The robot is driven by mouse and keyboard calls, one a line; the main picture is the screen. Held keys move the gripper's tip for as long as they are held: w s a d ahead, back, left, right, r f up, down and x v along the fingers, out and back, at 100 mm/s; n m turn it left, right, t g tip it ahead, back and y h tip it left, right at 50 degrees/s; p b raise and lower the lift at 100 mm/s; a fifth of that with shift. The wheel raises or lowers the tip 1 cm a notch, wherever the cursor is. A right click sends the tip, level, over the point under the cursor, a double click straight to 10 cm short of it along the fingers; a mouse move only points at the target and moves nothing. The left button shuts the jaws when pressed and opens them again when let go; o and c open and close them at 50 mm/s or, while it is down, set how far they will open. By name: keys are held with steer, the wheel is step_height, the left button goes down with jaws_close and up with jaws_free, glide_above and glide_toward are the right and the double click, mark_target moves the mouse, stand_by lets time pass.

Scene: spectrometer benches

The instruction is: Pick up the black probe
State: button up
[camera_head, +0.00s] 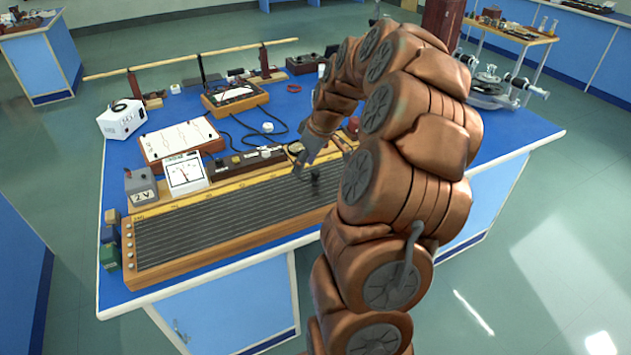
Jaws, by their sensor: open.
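A small black probe (315,181) stands on the long wire board (190,232) in the front part of the blue bench, toward the board's right half. My gripper (301,172) hangs just above and to the left of the probe in the picture. It is open, and nothing shows between its fingers. The fingers look small from here, and I cannot tell the exact gap between them and the probe. My brown arm arches over from the right and hides the board's right end.
Behind the board are a white meter (185,173), a grey 2 V box (141,186), a framed paper board (180,139) and a wooden-cased instrument (235,96). A long rod (200,56) lies across stands at the back.

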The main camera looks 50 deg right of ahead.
glide_above(317, 172)
steer(key=s, duration=0.2)
step_height(317, 172, down, 2)
steer(key=shift+w+f+h+p, duration=0.1)
steer(key=shift+f+h+p, duration=0.25)
steer(key=shift+f, duration=0.6)
steer(key=shift+t, duration=0.3)
steer(key=shift+p+x, duration=1.35)
steer(key=shift+x, duration=1.55)
steer(key=shift+d, duration=0.15)
steer(key=shift+c, duration=0.3)
jaws_close()
